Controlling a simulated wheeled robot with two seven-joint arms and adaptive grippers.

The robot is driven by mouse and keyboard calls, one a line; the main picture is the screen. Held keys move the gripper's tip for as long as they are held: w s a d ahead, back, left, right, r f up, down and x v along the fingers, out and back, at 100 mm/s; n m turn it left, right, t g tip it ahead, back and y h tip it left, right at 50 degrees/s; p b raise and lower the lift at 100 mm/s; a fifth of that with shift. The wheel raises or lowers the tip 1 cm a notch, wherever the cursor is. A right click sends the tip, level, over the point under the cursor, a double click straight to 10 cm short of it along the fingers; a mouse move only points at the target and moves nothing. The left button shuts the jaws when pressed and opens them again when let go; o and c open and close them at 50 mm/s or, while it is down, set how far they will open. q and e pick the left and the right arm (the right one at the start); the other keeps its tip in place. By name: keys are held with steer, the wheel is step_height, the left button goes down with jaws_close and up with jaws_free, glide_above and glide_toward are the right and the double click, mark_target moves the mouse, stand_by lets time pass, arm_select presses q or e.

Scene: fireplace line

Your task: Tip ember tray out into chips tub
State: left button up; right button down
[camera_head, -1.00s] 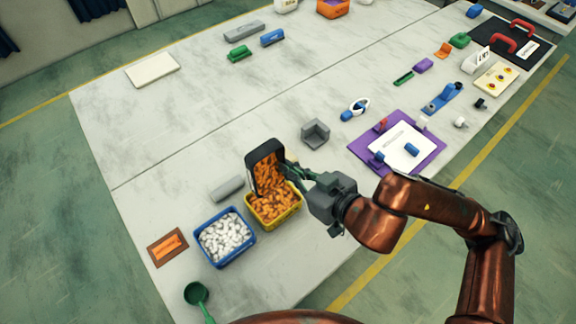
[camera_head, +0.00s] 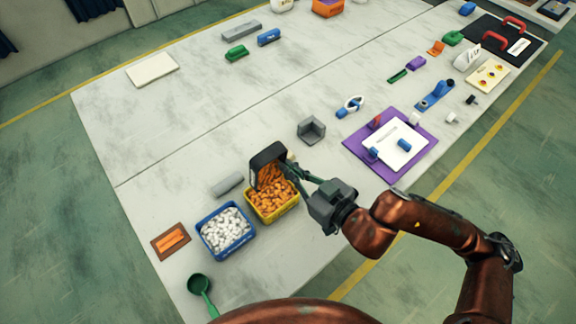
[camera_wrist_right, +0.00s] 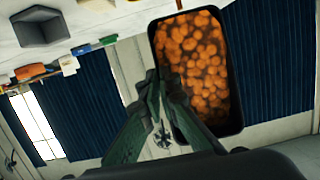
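I cannot tell whether tray and tub touch. My left gripper is out of view.
A blue tub (camera_head: 236,248) of white pieces stands left of the yellow one. Near them are an orange plaque (camera_head: 170,241), a green scoop (camera_head: 200,284), a grey cylinder (camera_head: 228,184) and a grey corner block (camera_head: 311,129). The table's far left is mostly clear.

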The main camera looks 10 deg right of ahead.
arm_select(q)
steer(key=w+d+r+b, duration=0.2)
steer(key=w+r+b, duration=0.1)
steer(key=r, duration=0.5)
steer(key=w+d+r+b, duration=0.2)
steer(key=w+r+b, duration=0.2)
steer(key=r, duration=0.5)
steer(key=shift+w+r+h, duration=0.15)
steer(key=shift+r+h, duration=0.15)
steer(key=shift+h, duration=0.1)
arm_select(e)
steer(key=shift+s+d+f+t+y, duration=0.3)
steer(key=shift+t+y, duration=0.3)
steer(key=shift+t, duration=0.25)
steer(key=shift+s+d+f+t+y, duration=0.15)
steer(key=shift+s+f+t+y, duration=0.2)
steer(key=shift+t+y, duration=0.35)
steer(key=shift+s+d+f+t+y, duration=0.3)
steer(key=shift+t+y, duration=0.2)
steer(key=shift+t, duration=0.45)
steer(key=shift+a, duration=0.1)
